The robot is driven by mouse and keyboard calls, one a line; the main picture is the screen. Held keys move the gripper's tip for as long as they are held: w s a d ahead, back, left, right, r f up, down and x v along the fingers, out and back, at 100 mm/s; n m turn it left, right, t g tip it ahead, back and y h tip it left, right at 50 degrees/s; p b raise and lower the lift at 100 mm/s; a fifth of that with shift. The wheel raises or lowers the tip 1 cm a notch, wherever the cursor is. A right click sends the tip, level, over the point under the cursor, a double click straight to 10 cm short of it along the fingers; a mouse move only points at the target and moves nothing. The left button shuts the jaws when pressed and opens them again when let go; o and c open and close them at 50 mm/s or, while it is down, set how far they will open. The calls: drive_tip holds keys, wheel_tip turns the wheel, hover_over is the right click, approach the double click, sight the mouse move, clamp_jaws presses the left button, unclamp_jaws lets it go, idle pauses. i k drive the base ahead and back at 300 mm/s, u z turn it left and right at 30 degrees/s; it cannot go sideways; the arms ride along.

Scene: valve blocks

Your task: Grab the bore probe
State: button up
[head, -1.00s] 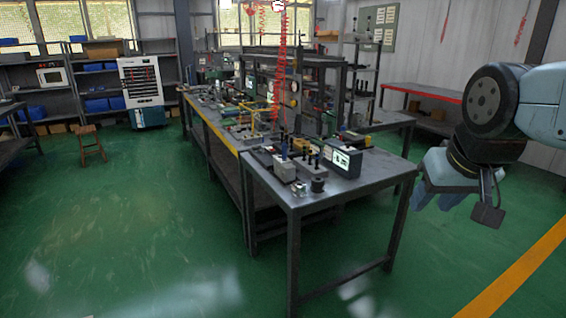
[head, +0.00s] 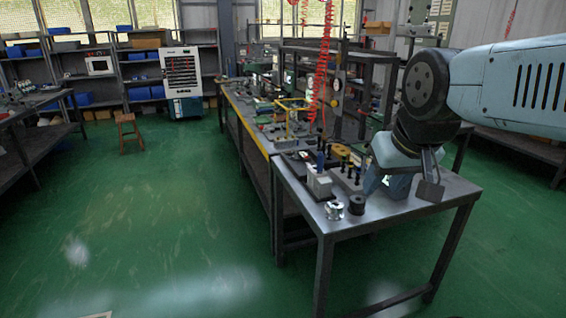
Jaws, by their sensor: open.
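Several slim dark upright pieces stand in a grey block (head: 346,178) on the near end of the workbench (head: 420,205). A slim blue upright piece (head: 320,160) stands just left of them. I cannot tell which of these, if any, is the bore probe. My gripper (head: 385,190) is open, with its blue fingers pointing down at the right of the grey block. It looks empty, and I cannot tell its height above the bench. My gripper and wrist hide part of the bench top behind them.
A pale block (head: 319,184), a shiny metal ring (head: 334,210) and a black cylinder (head: 357,205) stand near the bench's front edge. A red coiled hose (head: 320,75) hangs over the bench. A wooden stool (head: 128,132) stands left. The green floor (head: 170,220) is clear.

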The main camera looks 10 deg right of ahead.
sight(320, 157)
drive_tip(key=u, duration=0.2)
drive_tip(key=i, duration=0.9)
drive_tip(key=u, duration=0.1)
